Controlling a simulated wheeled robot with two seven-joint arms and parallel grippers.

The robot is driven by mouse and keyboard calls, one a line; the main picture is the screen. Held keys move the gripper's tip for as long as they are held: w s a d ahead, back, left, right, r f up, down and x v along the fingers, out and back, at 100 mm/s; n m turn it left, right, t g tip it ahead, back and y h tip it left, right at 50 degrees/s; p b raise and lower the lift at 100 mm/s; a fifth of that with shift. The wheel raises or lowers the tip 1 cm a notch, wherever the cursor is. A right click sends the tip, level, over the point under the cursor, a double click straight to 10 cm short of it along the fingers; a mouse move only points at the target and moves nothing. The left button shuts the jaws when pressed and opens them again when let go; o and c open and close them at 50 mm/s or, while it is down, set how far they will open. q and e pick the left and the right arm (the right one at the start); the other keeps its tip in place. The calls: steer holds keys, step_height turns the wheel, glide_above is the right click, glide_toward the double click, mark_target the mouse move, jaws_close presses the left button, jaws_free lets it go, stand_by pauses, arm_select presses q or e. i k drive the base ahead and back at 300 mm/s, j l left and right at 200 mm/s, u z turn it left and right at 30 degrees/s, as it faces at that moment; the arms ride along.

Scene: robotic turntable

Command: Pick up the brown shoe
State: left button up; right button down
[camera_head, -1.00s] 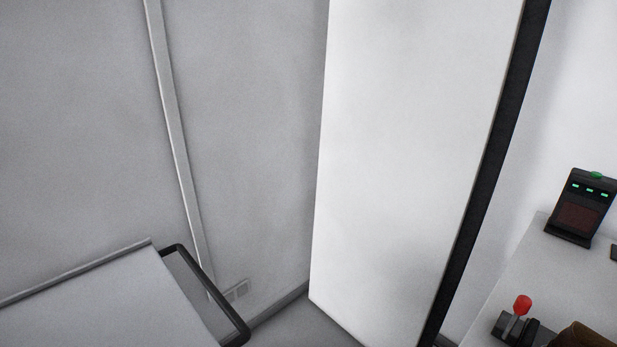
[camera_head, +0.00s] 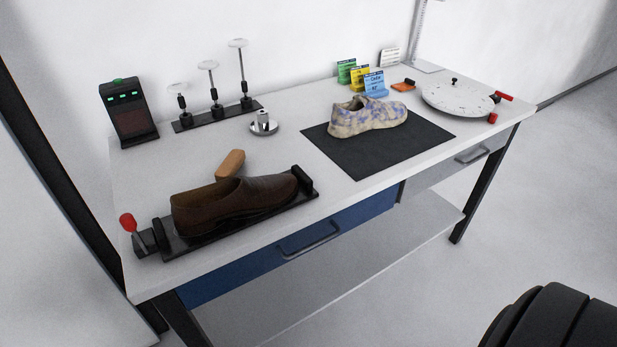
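The brown shoe (camera_head: 235,205) lies on a black clamp-like holder (camera_head: 185,247) at the left front of the workbench (camera_head: 290,160). A red-knobbed lever (camera_head: 128,222) stands at the holder's left end. Neither gripper shows in the head view. A black rounded part at the bottom right corner may be mine.
A patterned shoe (camera_head: 367,116) sits on a black mat (camera_head: 385,142) at mid-bench. A tan block (camera_head: 231,163) lies behind the brown shoe. A black device (camera_head: 130,112), post stand (camera_head: 218,115), coloured cards (camera_head: 374,83) and round turntable (camera_head: 458,98) line the bench. Floor right is clear.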

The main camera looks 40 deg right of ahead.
mark_target(197, 211)
steer(key=z, duration=0.65)
steer(key=i+l+u, duration=0.15)
steer(key=l+u, duration=1.05)
steer(key=l, duration=0.15)
steer(key=l+u, duration=0.45)
